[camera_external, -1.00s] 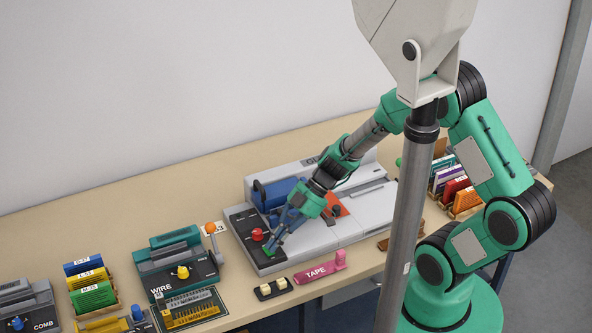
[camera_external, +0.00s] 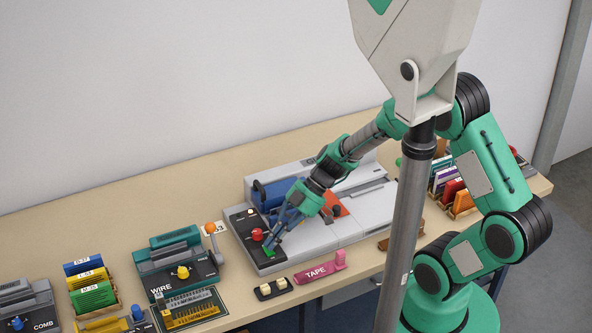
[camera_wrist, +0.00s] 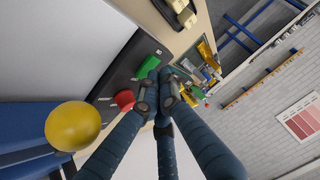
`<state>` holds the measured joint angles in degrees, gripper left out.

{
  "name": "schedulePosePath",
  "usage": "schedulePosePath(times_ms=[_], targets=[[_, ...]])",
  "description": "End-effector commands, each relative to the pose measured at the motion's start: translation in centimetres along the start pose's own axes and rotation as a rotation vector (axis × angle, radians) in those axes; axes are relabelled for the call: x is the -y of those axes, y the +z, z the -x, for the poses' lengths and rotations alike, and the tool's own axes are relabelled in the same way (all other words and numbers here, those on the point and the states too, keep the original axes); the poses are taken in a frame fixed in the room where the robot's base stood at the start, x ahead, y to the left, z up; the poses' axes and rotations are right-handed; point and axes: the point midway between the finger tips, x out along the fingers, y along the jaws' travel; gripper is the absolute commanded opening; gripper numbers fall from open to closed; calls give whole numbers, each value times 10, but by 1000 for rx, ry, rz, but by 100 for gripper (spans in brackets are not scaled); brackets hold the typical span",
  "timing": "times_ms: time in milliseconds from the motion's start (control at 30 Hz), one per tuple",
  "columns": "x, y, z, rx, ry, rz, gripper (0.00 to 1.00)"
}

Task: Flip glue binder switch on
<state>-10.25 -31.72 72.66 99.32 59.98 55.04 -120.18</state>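The glue binder (camera_external: 345,228) is the grey machine at mid-table with a blue clamp part and an orange-red sheet or plate. Its dark control panel (camera_external: 246,231), at its left end, carries a red knob (camera_external: 257,234) and a green switch (camera_external: 268,251) near the front. In the wrist view, the green switch (camera_wrist: 147,67) and red knob (camera_wrist: 125,99) lie just beyond and left of my fingertips. My gripper (camera_external: 275,240) reaches down over the panel. Its fingers (camera_wrist: 163,80) are together with nothing seen between them. I cannot tell whether they touch the switch, or which way it is set.
A lever with an orange ball (camera_external: 210,228) stands left of the binder, by the wire binder (camera_external: 178,262). A pink tape dispenser (camera_external: 320,268) and a black block with two cream buttons (camera_external: 273,289) lie in front. A large yellow ball (camera_wrist: 73,126) is close in the wrist view.

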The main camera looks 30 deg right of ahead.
Motion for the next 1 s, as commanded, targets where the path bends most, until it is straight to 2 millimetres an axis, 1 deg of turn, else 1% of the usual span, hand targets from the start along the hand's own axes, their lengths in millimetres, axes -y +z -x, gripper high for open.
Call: schedulePosePath(times_ms=[467,667,867,967,1000], targets=[[-2,-1,1,0,-1,0,0],[0,-5,6,1,0,1,0],[4,-20,20,-1,0,2,0],[7,-31,32,0,2,4,0],[8,-29,39,0,2,0,0]])
